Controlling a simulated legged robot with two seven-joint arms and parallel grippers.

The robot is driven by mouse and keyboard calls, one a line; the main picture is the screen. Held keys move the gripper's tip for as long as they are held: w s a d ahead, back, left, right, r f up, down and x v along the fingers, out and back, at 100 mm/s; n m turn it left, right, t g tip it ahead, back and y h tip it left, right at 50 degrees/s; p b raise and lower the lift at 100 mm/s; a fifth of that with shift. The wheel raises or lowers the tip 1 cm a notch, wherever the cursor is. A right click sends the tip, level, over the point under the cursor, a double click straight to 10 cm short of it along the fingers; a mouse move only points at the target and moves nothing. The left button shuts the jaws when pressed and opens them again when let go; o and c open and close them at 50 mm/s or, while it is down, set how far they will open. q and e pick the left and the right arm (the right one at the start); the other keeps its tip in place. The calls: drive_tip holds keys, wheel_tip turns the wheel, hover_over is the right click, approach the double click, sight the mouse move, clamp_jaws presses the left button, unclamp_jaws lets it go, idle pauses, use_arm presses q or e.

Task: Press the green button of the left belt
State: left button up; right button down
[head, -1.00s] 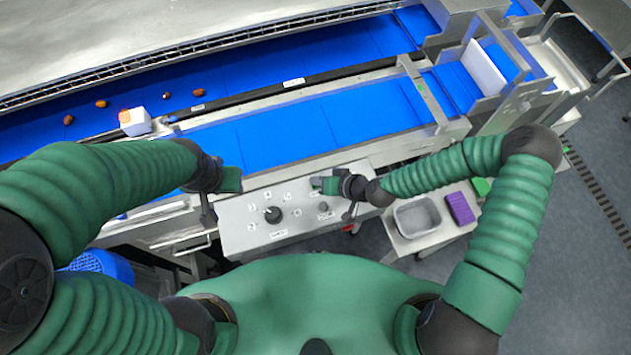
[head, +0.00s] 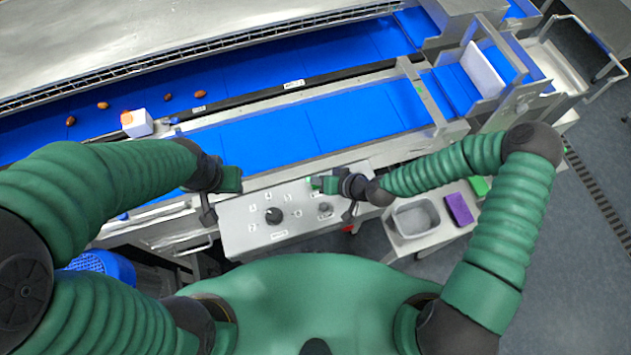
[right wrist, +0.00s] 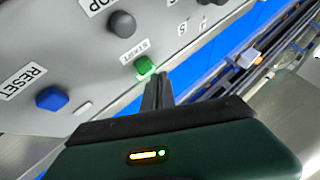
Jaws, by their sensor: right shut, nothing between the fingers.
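In the head view my right gripper (head: 320,184) is over the panel's upper right, and the button is hard to make out there. My left gripper (head: 238,180) hangs by the panel's upper left corner, its jaws unclear.
The panel also has a blue RESET button (right wrist: 52,98), a dark button (right wrist: 122,23) by a STOP label and a black knob (head: 273,215). Behind it run the near blue belt (head: 270,135) and the far belt with several dates. A grey tub (head: 415,218) stands right.

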wheel_tip(320, 180, up, 5)
drive_tip(key=p, duration=0.4)
idle(0.8)
